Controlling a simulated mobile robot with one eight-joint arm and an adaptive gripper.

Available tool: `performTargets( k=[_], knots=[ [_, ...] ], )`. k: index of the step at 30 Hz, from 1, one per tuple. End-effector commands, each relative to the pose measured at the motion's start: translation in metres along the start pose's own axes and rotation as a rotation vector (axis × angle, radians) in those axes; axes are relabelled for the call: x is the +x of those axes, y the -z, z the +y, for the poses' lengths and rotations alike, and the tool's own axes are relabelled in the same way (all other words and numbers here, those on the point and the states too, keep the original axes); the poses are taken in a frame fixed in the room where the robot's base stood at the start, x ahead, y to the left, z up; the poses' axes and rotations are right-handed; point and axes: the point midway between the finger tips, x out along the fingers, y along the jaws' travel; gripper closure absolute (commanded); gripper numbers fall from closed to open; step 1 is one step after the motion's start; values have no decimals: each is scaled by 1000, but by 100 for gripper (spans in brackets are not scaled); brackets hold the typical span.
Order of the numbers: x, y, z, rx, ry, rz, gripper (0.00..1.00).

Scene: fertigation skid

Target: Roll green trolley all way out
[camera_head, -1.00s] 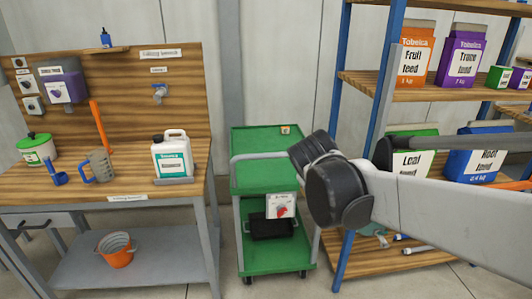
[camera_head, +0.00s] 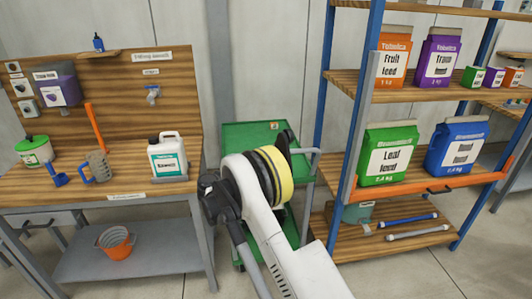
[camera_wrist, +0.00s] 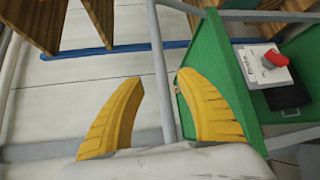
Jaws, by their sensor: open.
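The green trolley (camera_head: 246,134) stands between the bench and the shelf rack in the head view, its front largely hidden by my arm. In the wrist view the trolley (camera_wrist: 215,65) fills the right side, with a white box with a red knob (camera_wrist: 272,64) and a black tray (camera_wrist: 284,96) on its lower deck. My gripper (camera_wrist: 158,80) is open, with its two yellow fingers apart. A grey trolley rail (camera_wrist: 160,72) runs through the gap between them in the picture; I cannot tell how deep it sits. The fingers are hidden in the head view.
The wooden bench (camera_head: 117,190) stands left of the trolley, with a white canister (camera_head: 168,158) near its edge. The blue-posted rack (camera_head: 346,125) stands close on the right, carrying feed bags. An orange bucket (camera_head: 116,242) is on the bench's lower shelf.

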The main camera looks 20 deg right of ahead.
Motion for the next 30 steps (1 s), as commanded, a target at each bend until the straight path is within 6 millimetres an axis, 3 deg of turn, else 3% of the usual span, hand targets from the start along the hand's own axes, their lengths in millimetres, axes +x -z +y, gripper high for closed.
performTargets(
  k=[18,30],
  knots=[
    [99,0,-2,0,0,-2,57],
    [107,0,-1,0,0,0,57]
  ],
)
